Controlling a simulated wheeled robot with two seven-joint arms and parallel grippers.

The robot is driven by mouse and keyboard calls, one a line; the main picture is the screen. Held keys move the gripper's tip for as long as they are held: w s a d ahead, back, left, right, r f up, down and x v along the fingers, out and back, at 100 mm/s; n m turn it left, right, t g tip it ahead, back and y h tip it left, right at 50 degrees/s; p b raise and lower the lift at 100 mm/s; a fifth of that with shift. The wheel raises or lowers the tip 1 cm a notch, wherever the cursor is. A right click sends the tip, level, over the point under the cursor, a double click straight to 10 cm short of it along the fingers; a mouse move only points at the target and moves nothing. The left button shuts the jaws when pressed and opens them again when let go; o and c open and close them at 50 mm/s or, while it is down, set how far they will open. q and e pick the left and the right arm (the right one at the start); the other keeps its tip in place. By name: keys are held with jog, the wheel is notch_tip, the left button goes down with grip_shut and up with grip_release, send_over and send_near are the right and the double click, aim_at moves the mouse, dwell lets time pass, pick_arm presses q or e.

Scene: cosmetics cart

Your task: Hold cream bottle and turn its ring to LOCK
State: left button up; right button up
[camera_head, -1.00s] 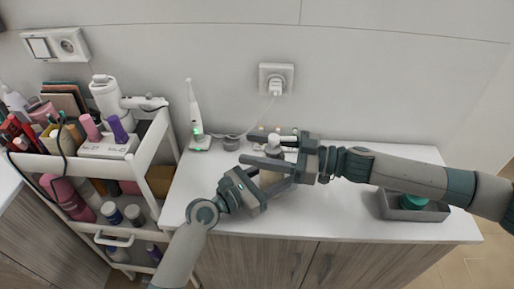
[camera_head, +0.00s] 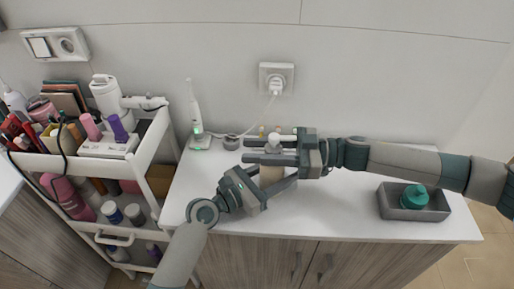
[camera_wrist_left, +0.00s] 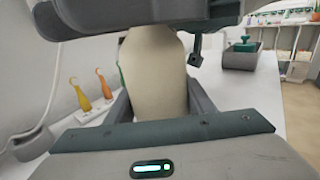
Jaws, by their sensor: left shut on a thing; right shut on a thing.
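In the left wrist view the beige body (camera_wrist_left: 155,75) fills the space between the left fingers. My right gripper (camera_head: 268,151) comes in from the right, higher up, and is shut on the bottle's neck area just below the pump top. Its fingers hide the ring and any LOCK mark.
A toothbrush on a charger (camera_head: 197,118) stands behind left. Small colored hooked items (camera_wrist_left: 103,83) are behind the bottle. A loaded cart (camera_head: 150,165) is at the left.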

jog(key=shift+s+d+n+g+h, duration=0.35)
jog(key=shift+s+n+g+h, duration=0.2)
jog(key=shift+n+g+h, duration=1.6)
jog(key=shift+s+d+n+g+h, duration=0.4)
jog(key=shift+n+g+h, duration=0.5)
jog(key=shift+n+g, duration=1.45)
jog(key=shift+s+d+n+g+h, duration=0.25)
jog(key=shift+s+n+g+h, duration=0.4)
jog(key=shift+n+g+h, duration=1.65)
jog(key=shift+m+g+y, duration=0.55)
jog(key=shift+m+g, duration=0.25)
jog(key=o, duration=1.1)
jog(key=shift+c, duration=0.2)
jog(key=shift+m+t+y, duration=0.3)
jog(key=shift+m+y, duration=0.1)
jog(key=shift+y, duration=0.2)
